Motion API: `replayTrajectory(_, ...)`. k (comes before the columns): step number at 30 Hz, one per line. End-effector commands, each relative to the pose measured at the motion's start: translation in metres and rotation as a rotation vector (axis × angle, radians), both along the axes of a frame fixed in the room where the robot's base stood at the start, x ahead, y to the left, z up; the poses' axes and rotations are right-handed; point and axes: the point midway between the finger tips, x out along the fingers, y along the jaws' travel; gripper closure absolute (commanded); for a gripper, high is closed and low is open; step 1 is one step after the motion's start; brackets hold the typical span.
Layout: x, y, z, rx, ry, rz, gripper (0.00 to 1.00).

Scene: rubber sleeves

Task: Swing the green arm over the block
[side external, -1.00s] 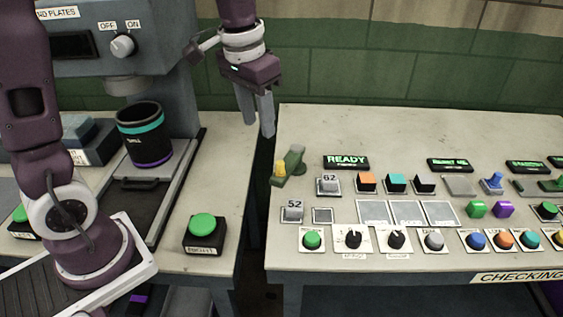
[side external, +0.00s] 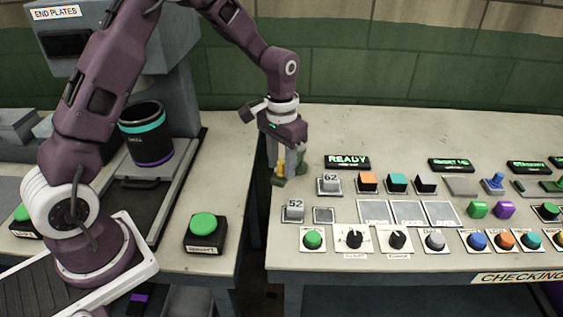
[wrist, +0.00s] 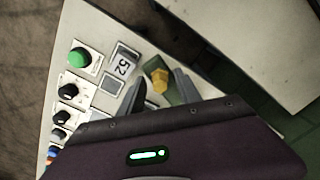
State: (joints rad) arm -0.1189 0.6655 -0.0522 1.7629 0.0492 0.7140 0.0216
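The green arm (side external: 279,180) is at the left end of the right-hand table, with a yellow knob (side external: 281,168) on it. In the wrist view the yellow knob (wrist: 158,79) shows between my fingertips, with the green arm (wrist: 184,68) behind it. My gripper (side external: 278,157) points down over the arm, partly hiding it. Its two fingers are apart, one on each side of the knob; I cannot tell if they touch it. A grey block marked 62 (side external: 329,185) and one marked 52 (side external: 292,212) are nearby; which block is meant is unclear.
Green button (side external: 312,238) and knobs line the front. A gap separates the two tables.

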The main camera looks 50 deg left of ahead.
Motion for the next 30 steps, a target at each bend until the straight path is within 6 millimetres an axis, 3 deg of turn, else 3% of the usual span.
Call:
replayTrajectory(1,-0.0001,0.0000,0.0001,0.000,0.000,0.000,0.68)
replayTrajectory(6,-0.0001,0.0000,0.0003,0.000,0.000,0.000,1.00)
replayTrajectory(30,-0.0002,0.0000,0.0009,0.000,0.001,0.000,1.00)
